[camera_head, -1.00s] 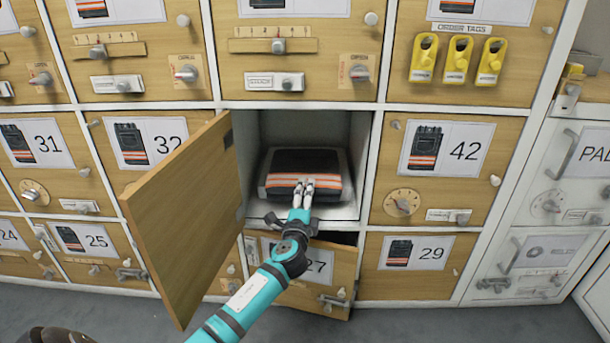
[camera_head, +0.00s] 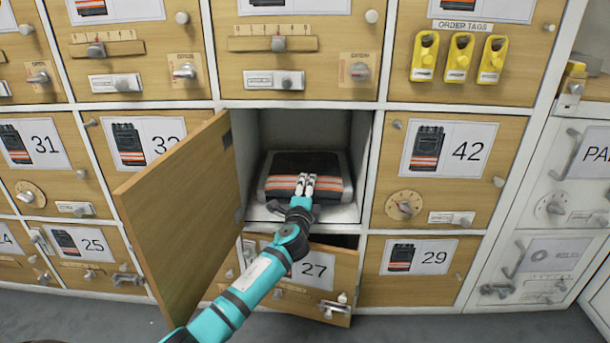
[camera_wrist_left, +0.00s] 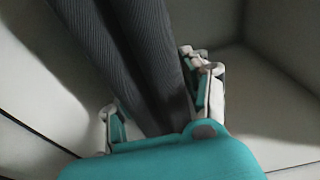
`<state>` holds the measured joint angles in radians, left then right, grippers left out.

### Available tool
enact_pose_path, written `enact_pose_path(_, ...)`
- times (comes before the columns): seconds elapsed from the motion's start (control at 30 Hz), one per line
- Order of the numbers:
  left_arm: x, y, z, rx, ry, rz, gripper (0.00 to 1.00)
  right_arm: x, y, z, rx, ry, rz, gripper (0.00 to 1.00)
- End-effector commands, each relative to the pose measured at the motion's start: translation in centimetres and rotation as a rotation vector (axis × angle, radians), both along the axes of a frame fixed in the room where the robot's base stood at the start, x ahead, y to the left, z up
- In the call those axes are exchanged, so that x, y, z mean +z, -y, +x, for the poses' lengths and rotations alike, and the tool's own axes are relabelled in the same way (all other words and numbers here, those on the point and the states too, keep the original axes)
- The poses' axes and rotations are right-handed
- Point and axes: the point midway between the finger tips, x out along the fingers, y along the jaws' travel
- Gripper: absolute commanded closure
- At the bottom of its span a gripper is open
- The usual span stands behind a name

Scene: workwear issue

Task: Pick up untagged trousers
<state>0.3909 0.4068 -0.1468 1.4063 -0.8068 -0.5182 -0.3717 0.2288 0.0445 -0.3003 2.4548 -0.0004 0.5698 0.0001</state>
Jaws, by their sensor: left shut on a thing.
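Folded dark trousers (camera_head: 300,165) with an orange and white reflective band lie in the open locker compartment in the head view. My left gripper (camera_head: 305,182) reaches into the compartment and is shut on the front edge of the trousers. In the left wrist view the dark ribbed cloth (camera_wrist_left: 140,60) runs between the two fingers (camera_wrist_left: 158,108) of the gripper. No tag shows on the visible part of the trousers; the gripper hides part of the front. My right gripper is in neither view.
The open wooden door (camera_head: 180,210) stands left of the compartment, close to my left arm. Below, the door marked 27 (camera_head: 318,275) is tilted partly open. Yellow order tags (camera_head: 459,57) hang at the upper right.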

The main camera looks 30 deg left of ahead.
Motion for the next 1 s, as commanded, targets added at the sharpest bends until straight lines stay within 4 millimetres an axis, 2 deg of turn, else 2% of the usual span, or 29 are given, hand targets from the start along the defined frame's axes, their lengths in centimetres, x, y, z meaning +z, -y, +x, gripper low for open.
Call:
enact_pose_path(0.03,0.0,0.0,0.0,0.0,0.0,0.0,0.79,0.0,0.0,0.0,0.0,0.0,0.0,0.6)
enact_pose_path(0.2,0.0,0.0,0.0,0.0,0.0,0.0,1.0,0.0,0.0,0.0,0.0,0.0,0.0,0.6)
enact_pose_path(0.67,1.0,0.0,0.0,-0.001,0.005,0.002,1.0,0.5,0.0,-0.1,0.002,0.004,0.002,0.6)
enact_pose_path(0.73,1.7,0.0,0.0,-0.001,0.005,0.002,1.0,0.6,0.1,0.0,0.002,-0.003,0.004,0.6)
enact_pose_path(0.87,3.5,0.0,0.0,0.0,0.005,0.002,1.0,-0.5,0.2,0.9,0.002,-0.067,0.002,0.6)
enact_pose_path(1.0,6.0,0.0,0.0,-0.001,0.007,0.002,1.0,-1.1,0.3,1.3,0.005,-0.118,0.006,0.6)
